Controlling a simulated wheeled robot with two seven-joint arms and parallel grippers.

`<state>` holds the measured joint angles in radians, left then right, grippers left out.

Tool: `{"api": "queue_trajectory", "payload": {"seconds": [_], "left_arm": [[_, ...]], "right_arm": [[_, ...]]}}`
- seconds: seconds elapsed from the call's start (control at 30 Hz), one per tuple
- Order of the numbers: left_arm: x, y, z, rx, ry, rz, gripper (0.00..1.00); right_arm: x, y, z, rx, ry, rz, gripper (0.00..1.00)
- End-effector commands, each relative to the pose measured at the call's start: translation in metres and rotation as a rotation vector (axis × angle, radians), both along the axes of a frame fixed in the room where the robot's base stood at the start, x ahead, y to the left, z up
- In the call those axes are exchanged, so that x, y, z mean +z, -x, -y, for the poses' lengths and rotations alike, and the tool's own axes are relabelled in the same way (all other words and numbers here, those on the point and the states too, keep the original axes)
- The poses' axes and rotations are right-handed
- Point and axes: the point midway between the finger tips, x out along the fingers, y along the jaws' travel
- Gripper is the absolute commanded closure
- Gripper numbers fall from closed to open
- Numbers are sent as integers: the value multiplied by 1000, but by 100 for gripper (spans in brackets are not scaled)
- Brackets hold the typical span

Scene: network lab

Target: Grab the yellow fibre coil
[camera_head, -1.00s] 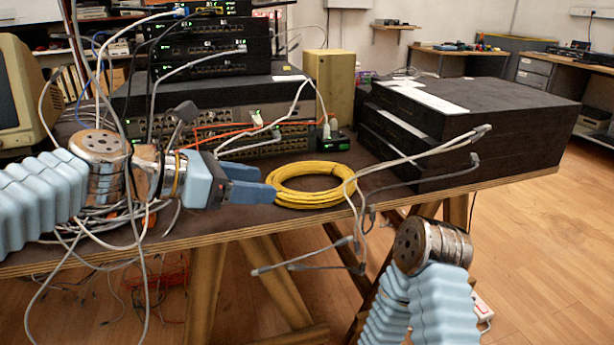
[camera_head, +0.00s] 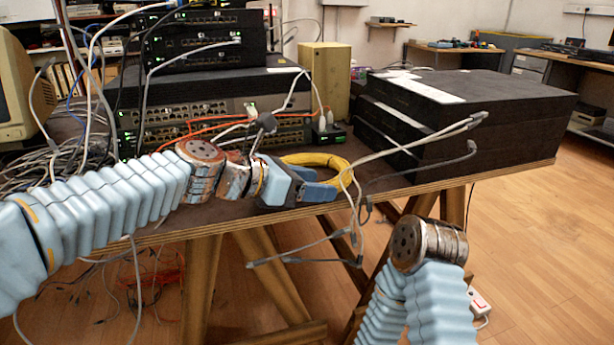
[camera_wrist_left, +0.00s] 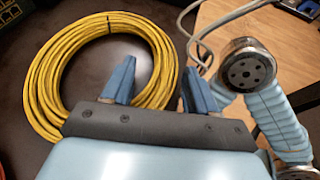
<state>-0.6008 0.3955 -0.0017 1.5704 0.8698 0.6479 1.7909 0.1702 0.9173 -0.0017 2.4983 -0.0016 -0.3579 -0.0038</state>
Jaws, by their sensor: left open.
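The yellow fibre coil (camera_head: 337,162) lies flat near the front edge of the dark table, partly hidden behind my left gripper (camera_head: 322,183). In the left wrist view, the coil (camera_wrist_left: 42,85) is a round bundle of several loops. My left gripper (camera_wrist_left: 158,82) is open there, with one blue finger over the coil's inside and the other just outside it. The coil's right-hand side shows between the fingers. I cannot tell whether they touch it. My right arm shows at the lower right of the head view, but its gripper does not.
Grey cables (camera_head: 400,155) hang over the table edge just right of the coil. A stack of black units (camera_head: 450,125) stands to the right. Switches with orange and grey leads (camera_head: 195,105) stand behind my left arm. A beige box (camera_head: 325,80) stands at the back.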

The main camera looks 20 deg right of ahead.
Motion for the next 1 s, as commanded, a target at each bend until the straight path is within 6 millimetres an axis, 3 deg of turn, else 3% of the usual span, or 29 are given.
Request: {"api": "queue_trajectory", "payload": {"seconds": [0.1, 0.47, 0.87, 1.0], "left_arm": [[0, 0, 0, 0, 0, 0, 43], [0, 0, -1, 0, -1, -1, 98], [-1, 0, -1, -1, -3, -1, 100], [8, 0, -1, 0, -2, 0, 100]], "right_arm": [[0, 0, 0, 0, 0, 0, 57], [0, 0, 0, 0, 0, 0, 57], [0, 0, 0, 0, 0, 0, 57], [5, 0, 0, 0, 1, 1, 57]]}}
